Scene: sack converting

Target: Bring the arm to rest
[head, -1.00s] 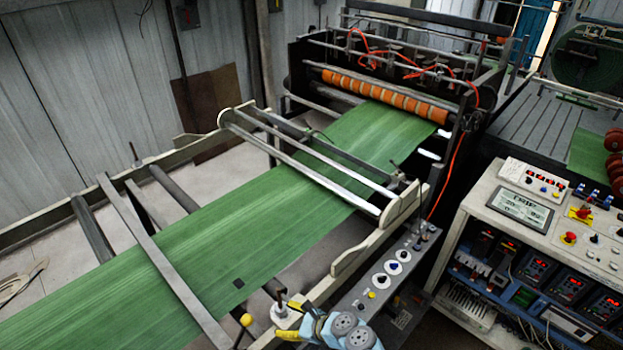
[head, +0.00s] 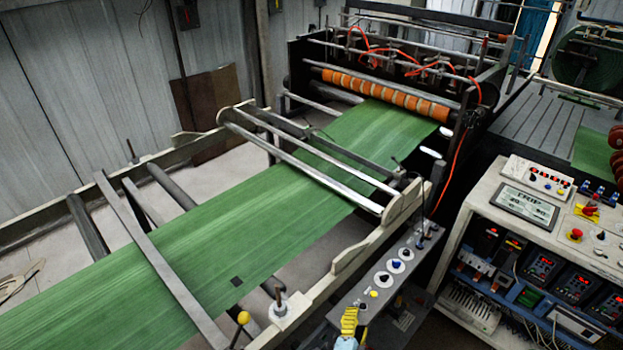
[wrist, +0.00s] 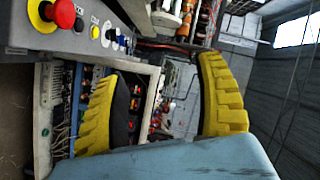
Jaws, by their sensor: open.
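My gripper (head: 349,322) shows at the bottom edge of the head view, with a ridged yellow finger pointing up and a bit of blue body below. It is beside the lower end of the grey control strip (head: 372,280), near the frame's rail. Most of my arm is out of view. In the wrist view my gripper (wrist: 165,85) has its two yellow fingers wide apart, with nothing between them. The control cabinet (wrist: 145,110) shows beyond the gap.
A green woven web (head: 200,240) runs over rollers to the orange-banded roller (head: 385,95). A yellow-knobbed lever (head: 243,318) stands left of my gripper. The control cabinet (head: 520,205) stands to the right. A red button (wrist: 63,13) is near the left finger in the wrist view.

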